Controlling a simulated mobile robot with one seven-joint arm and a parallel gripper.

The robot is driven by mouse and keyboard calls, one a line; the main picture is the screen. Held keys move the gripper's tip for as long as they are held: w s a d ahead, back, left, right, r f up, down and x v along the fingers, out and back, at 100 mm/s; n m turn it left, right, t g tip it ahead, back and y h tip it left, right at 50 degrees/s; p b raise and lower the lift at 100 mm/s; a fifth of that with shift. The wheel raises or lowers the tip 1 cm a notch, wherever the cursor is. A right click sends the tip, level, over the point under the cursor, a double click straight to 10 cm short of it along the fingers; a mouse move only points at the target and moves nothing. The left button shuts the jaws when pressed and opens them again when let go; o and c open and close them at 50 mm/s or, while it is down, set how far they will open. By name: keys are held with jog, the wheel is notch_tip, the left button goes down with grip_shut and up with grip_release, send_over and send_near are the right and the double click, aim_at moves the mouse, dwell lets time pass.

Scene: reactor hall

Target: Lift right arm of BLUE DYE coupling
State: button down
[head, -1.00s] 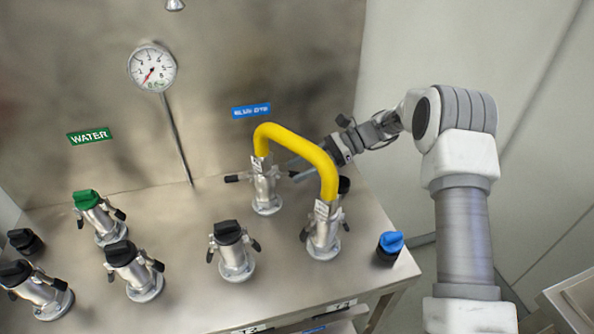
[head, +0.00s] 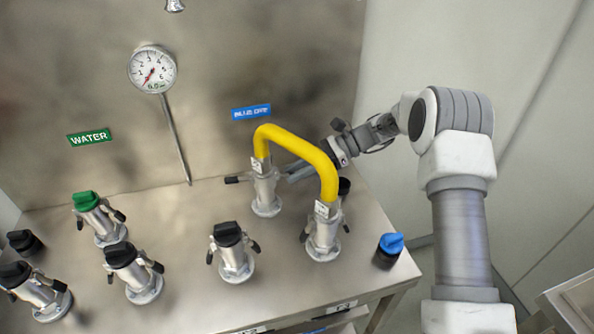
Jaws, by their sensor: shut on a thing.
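The BLUE DYE coupling (head: 266,192) is a silver fitting on the steel bench, below the blue BLUE DYE label (head: 251,112). One end of a yellow U-shaped pipe (head: 298,147) sits in it. Its left arm (head: 236,180) sticks out sideways to the left, with a black grip. My gripper (head: 291,174) reaches in from the right, behind the yellow pipe, and is shut at the coupling's right side. It is shut on the right arm, which the fingers mostly hide.
The pipe's other end sits in a front coupling (head: 323,238) with its arms down. A blue-capped fitting (head: 388,250) stands at the bench's right edge. Black-capped couplings (head: 232,252) and a green-capped one (head: 98,219) stand left. A gauge (head: 152,70) is on the back wall.

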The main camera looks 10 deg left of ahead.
jog(key=shift+r, duration=0.1)
jog(key=r+t+h+p, duration=0.1)
jog(key=h+p, duration=0.1)
jog(key=p, duration=0.2)
jog(key=shift+r, duration=0.35)
jog(key=shift+a+r+t+h+p, duration=0.1)
jog(key=shift+r+t+h+p, duration=0.15)
jog(key=shift+h+p, duration=0.35)
jog(key=shift+a+r+t+h+p, duration=0.1)
jog(key=shift+t+h+p, duration=0.15)
jog(key=shift+h+p, duration=0.3)
jog(key=shift+s+r+t+h+p, duration=0.1)
jog(key=shift+t+h+p, duration=0.2)
jog(key=shift+h+p, duration=0.35)
jog(key=c, duration=0.7)
grip_release()
jog(key=p+v, duration=0.1)
jog(key=v, duration=1.6)
jog(key=shift+d+r, duration=0.1)
jog(key=shift+d, duration=0.1)
